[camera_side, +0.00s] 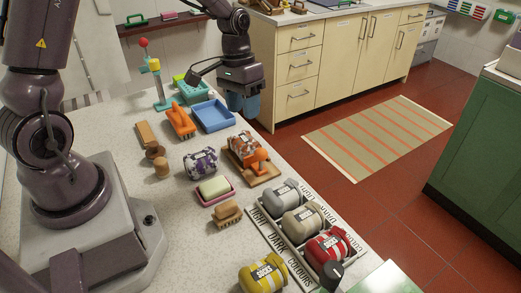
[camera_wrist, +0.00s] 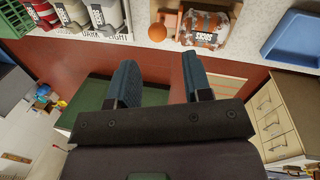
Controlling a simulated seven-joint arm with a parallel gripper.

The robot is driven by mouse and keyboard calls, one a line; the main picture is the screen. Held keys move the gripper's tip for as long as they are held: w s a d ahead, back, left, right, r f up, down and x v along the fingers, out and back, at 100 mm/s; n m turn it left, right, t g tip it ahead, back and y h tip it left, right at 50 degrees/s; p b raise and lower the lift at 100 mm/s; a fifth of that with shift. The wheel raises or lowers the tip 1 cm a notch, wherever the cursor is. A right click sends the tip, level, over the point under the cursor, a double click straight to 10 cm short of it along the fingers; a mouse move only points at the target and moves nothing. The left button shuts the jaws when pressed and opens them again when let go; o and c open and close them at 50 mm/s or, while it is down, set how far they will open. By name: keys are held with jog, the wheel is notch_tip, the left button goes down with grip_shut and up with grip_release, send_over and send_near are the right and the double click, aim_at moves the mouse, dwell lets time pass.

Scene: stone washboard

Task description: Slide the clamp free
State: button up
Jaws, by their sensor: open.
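A rust-and-white patterned sock roll (camera_side: 241,144) lies on a wooden board (camera_side: 265,180) near the right edge of the counter. An orange piece with a round knob (camera_side: 259,157), which looks like the clamp, stands on the board right beside the roll. In the wrist view the roll (camera_wrist: 206,28) and the orange knob (camera_wrist: 164,24) show at the top; whether the knob piece touches the roll is unclear. My gripper (camera_side: 243,106) has blue fingers and is open and empty, beyond the board past the counter edge. In the wrist view its fingertips (camera_wrist: 158,72) are wide apart, below the board.
A labelled tray (camera_side: 278,241) holds grey, beige and red sock rolls. A yellow roll (camera_side: 263,274) and a purple patterned roll (camera_side: 200,162) lie nearby. A blue tray (camera_side: 212,115), an orange item (camera_side: 181,122) and a soap dish (camera_side: 215,191) stand on the counter. Open floor lies right of it.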

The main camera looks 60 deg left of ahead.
aim_at(261, 149)
jog(key=shift+t, duration=0.3)
jog(key=w+d+f, duration=0.1)
jog(key=f, duration=0.3)
jog(key=w+f, duration=0.1)
jog(key=f, duration=0.3)
jog(key=d+f, duration=0.1)
jog(key=f, duration=0.3)
jog(key=shift+w+d+f, duration=0.2)
jog(key=shift+w+d, duration=0.1)
jog(key=shift+w, duration=0.1)
